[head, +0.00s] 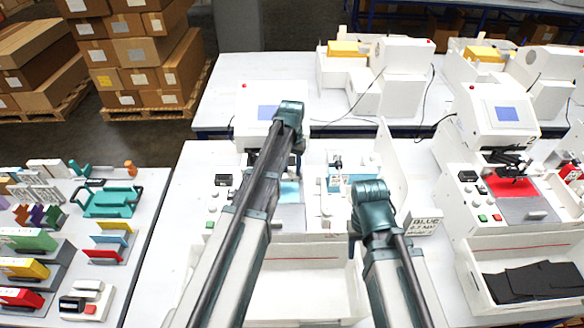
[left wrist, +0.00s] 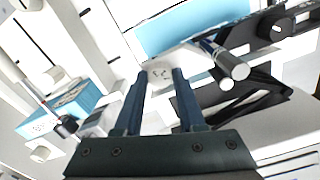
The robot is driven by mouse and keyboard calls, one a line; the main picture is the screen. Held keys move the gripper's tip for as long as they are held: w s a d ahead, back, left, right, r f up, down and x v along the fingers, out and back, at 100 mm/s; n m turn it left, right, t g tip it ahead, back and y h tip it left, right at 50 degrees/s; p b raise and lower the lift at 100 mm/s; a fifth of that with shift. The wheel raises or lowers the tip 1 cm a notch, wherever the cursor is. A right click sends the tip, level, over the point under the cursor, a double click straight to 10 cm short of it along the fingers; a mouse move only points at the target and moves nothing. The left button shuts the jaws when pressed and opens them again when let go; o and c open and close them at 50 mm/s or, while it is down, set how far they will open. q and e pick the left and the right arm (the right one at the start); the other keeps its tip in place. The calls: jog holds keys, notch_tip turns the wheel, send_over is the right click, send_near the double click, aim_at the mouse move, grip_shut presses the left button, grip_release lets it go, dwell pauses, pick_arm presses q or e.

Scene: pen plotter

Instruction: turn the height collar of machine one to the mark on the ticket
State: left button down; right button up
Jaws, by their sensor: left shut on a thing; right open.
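Machine one (head: 255,102) is the white plotter in the middle of the head view, with a blue screen. My left gripper (head: 297,165) reaches down into it. In the left wrist view, my left gripper (left wrist: 158,82) is shut on a white collar-like part (left wrist: 160,71) with small dark marks, likely the height collar; its setting is too small to read. A ticket (head: 423,226) beside the machine reads "BLUE 0.7 MM", with a blurred line below. My right gripper (head: 354,235) is open, apart from the collar, near the machine's front right; its fingers are partly hidden.
A silver-ended cylinder (left wrist: 232,66) lies close right of the left fingers. A blue sheet (left wrist: 190,25) lies beyond. A second plotter (head: 495,120) with a red sheet stands at right. A side table (head: 140,245) with coloured parts stands at left.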

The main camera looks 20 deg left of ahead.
aim_at(292, 171)
pick_arm(q)
jog(key=shift+m, duration=1)
jog(key=c, duration=0.5)
grip_release()
notch_tip(292, 171, up, 14)
jog(key=p, duration=1.3)
jog(key=shift+p, duration=0.4)
jog(key=shift+f, duration=0.15)
